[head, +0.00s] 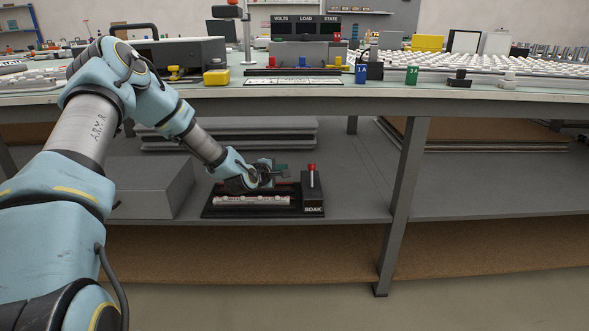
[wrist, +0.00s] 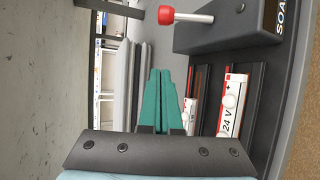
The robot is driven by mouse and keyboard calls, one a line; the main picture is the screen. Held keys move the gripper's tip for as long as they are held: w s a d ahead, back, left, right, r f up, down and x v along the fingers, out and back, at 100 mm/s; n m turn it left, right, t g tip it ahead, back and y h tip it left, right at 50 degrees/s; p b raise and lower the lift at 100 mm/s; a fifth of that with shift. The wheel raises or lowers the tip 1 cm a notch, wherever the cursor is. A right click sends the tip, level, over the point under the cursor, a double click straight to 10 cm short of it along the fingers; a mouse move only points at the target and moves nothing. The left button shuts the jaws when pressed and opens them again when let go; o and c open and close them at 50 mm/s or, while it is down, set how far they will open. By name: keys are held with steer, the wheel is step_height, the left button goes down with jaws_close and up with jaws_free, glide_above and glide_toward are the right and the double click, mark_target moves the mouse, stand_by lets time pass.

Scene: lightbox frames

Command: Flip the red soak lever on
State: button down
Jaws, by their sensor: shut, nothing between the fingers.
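The red soak lever (head: 311,168) stands up from a black box marked SOAK (head: 313,210) on the shelf under the bench. In the wrist view its red knob (wrist: 166,15) sits on a short pale metal rod coming out of the black box (wrist: 222,34). My gripper (head: 283,168) is just left of the lever in the head view, with a gap between them. In the wrist view its green fingers (wrist: 161,75) are pressed together and empty, pointing up the picture, with the knob beyond their tips.
A black tray with a white 24 V strip (head: 250,200) lies below my gripper, joined to the SOAK box. A grey block (head: 150,188) stands to the left. Grey slabs (head: 230,133) lie behind. A bench leg (head: 404,195) stands to the right, and the bench top hangs overhead.

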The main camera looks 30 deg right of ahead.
mark_target(312, 176)
steer(key=b+x, duration=0.1)
steer(key=x, duration=0.9)
steer(key=shift+s+d+r, duration=0.15)
steer(key=shift+s, duration=0.5)
steer(key=shift+s+d+r, duration=0.15)
steer(key=shift+s+r, duration=0.05)
steer(key=shift+s, duration=0.5)
steer(key=shift+s+d+r, duration=0.15)
steer(key=shift+s+d, duration=0.05)
steer(key=shift+s, duration=0.45)
